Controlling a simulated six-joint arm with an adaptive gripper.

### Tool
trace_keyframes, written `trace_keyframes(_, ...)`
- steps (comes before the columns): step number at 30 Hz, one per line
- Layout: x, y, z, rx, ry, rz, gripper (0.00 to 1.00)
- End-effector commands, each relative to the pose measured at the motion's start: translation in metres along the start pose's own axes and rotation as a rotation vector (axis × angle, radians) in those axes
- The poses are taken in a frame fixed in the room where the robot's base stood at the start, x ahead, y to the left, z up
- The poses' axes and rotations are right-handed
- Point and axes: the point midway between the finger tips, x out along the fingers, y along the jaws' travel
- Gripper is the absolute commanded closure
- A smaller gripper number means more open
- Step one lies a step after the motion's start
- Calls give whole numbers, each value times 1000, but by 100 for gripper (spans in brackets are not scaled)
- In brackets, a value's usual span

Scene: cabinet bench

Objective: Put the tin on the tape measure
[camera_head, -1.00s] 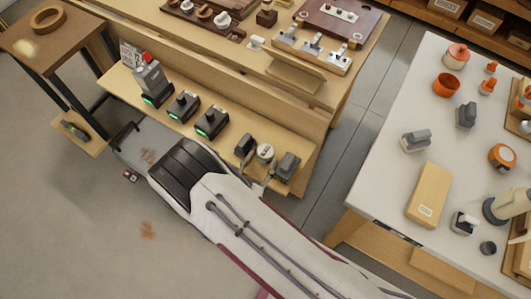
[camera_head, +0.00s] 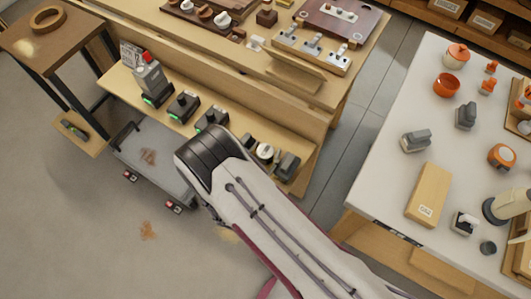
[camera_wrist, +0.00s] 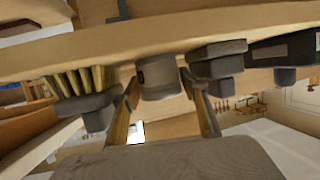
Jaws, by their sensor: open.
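The tin (camera_head: 265,151), a small cylinder with a pale lid, stands on the bench's lower shelf between two dark grey objects. In the wrist view, which looks upside down, a grey cylinder that seems to be the tin (camera_wrist: 158,78) lies between my fingertips. My gripper (camera_wrist: 163,92) is open, one finger on each side of it; contact cannot be told. My forearm hides the gripper in the head view. A round orange object with a dark face (camera_head: 502,156) on the white table may be the tape measure; I cannot tell surely.
A dark grey block (camera_head: 287,165) stands close right of the tin; another (camera_head: 246,143) stands close left. Several green-lit devices line the shelf further left. The white table (camera_head: 385,190) holds a wooden box (camera_head: 428,195) and several orange and grey items. A floor gap separates bench and table.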

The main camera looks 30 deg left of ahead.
Motion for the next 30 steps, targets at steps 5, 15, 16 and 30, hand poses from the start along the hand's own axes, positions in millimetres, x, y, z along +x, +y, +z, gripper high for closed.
trace_keyframes(5,0,0,0,0,0,0,56)
trace_keyframes(15,0,0,0,0,0,0,85)
trace_keyframes(16,0,0,0,0,0,0,85)
trace_keyframes(30,-2,0,-6,1,1,0,89)
